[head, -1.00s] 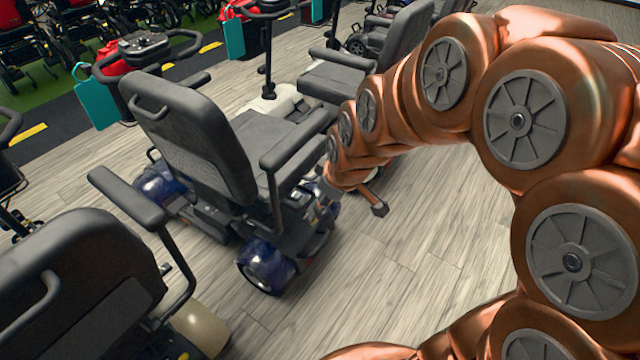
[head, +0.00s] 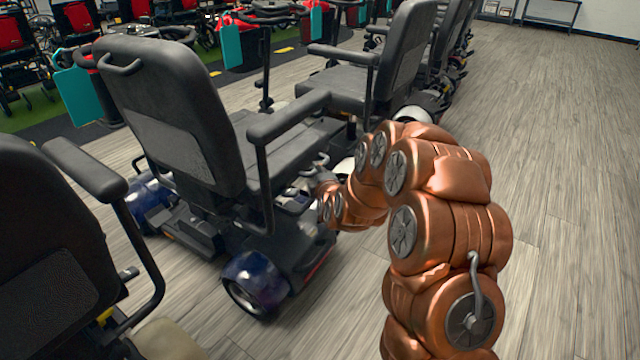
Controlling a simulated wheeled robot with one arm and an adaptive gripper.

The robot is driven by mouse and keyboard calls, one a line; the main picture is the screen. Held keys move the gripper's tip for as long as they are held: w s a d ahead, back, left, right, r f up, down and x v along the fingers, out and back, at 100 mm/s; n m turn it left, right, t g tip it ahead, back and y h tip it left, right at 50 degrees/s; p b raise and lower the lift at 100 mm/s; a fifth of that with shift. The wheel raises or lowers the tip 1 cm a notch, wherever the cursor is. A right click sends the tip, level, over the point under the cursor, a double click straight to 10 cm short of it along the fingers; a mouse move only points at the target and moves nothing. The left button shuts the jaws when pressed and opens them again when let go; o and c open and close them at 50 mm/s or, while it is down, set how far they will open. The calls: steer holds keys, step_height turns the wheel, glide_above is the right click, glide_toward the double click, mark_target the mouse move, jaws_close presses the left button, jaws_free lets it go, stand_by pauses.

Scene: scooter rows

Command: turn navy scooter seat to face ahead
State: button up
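The navy scooter (head: 258,279) stands left of centre, with dark blue glossy covers over its wheels. Its dark grey seat (head: 175,115) shows the rear of its backrest toward me, and the cushion extends away to the right. The near armrest (head: 288,115) is level, above the cushion's right side. My copper arm comes up from the bottom right and bends left. Its end, my gripper (head: 312,197), is low beside the seat's right side, below the armrest and close to the scooter's base. The fingers are small and blend with the parts behind, so contact and opening cannot be told.
Another grey-seated scooter (head: 60,245) stands close at the lower left. A further one (head: 345,85) stands behind, just beyond my arm, with more in a row past it. Teal tags (head: 85,95) hang from handlebars. Open wood floor (head: 560,170) lies to the right.

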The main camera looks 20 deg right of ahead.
steer(key=shift+n+t+h, duration=0.5)
steer(key=shift+t, duration=0.1)
steer(key=shift+w+d+f+b, duration=0.5)
steer(key=shift+w+f+b, duration=0.2)
steer(key=shift+w, duration=0.8)
steer(key=shift+w+d+f+b, duration=0.45)
steer(key=shift+w+f+b, duration=0.2)
steer(key=shift+w, duration=0.9)
steer(key=shift+w+d+f+b, duration=0.5)
steer(key=shift+w+f+b, duration=0.2)
steer(key=shift+w, duration=0.8)
jaws_close()
